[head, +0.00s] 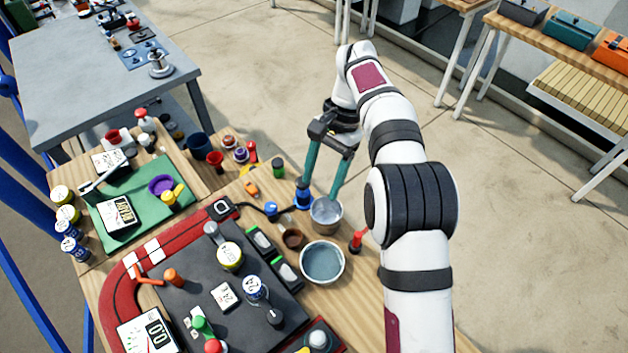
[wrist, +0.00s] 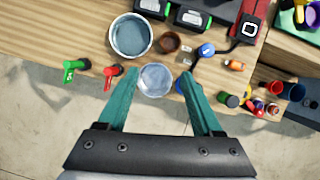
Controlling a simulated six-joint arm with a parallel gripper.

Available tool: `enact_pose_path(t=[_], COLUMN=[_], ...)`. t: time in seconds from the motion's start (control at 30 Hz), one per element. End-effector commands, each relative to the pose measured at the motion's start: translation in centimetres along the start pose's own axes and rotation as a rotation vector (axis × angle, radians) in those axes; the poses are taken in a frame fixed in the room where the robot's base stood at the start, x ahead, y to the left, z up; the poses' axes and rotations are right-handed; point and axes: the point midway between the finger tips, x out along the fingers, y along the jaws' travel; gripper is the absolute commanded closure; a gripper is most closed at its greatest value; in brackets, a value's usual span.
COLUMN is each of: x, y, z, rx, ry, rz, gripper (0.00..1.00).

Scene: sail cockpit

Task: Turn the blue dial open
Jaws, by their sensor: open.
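A blue dial (head: 303,198) stands at the table edge, beside a grey metal cup (head: 326,215). In the wrist view only a bit of the blue dial (wrist: 180,86) shows beside the right finger, which hides the rest. My gripper (head: 317,191) has long teal fingers, spread apart and empty. In the wrist view the cup (wrist: 155,80) lies between the fingertips of my gripper (wrist: 159,75). I cannot tell whether a finger touches the dial.
A red valve (head: 357,240) and a green valve (wrist: 72,69) stand along the same edge. A wide bowl (head: 322,262) and a small brown cup (head: 293,239) are near. A second round blue piece (head: 270,208) sits by a black cable. Open floor lies beyond the edge.

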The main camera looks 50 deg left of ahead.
Motion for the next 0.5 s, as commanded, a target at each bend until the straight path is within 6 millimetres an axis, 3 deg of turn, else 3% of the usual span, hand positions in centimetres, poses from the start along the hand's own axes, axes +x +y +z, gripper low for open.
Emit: enact_pose_path(t=[0.3,0.4,0.5], x=[-1.9,-1.9,-0.6], y=[-3.5,-3.9,-4.4], z=[3.9,4.2,4.0], rx=[0.878,1.003,1.027], ry=[0.008,-0.015,-0.021], rz=[-0.364,-0.416,-0.421], gripper=[0.33,0.33,0.33])
